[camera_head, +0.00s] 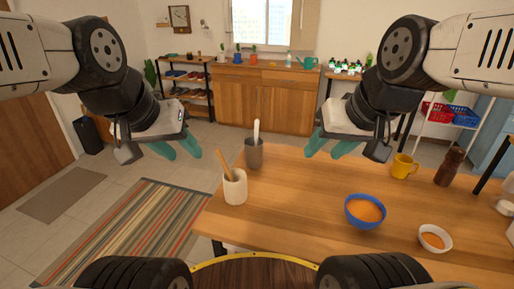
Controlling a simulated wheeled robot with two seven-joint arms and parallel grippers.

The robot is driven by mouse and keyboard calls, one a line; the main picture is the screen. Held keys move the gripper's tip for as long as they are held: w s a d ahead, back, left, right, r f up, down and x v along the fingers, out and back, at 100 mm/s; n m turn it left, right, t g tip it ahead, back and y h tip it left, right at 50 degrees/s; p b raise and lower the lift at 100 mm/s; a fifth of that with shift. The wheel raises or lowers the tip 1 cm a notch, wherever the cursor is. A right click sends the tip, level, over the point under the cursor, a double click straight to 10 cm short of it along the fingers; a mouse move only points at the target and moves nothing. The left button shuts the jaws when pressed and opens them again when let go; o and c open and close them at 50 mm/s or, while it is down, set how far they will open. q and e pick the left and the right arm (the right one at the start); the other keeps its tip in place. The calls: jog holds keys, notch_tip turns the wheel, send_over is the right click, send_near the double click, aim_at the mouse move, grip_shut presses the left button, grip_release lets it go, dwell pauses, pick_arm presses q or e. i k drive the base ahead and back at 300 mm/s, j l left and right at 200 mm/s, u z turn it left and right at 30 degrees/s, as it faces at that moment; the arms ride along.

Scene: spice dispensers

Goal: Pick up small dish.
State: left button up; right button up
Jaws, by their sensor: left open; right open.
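A small white dish (434,238) with orange powder in it stands on the wooden table at the right. A larger blue bowl (365,211), also with orange contents, stands to its left. My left gripper (180,150) is open and empty, over the floor to the left of the table. My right gripper (329,146) is open and empty, raised near the table's far edge, well apart from the dish. Both grippers have teal fingers.
On the table (295,205) stand a white mortar with a pestle (236,188), a grey cup with a white utensil (254,153), a yellow mug (403,166) and a brown grinder (449,167). White items sit at the right edge. The table's middle is clear.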

aim_at(433, 239)
jog(key=z, duration=1.9)
jog(key=i+l+z, duration=0.2)
jog(key=i, duration=0.3)
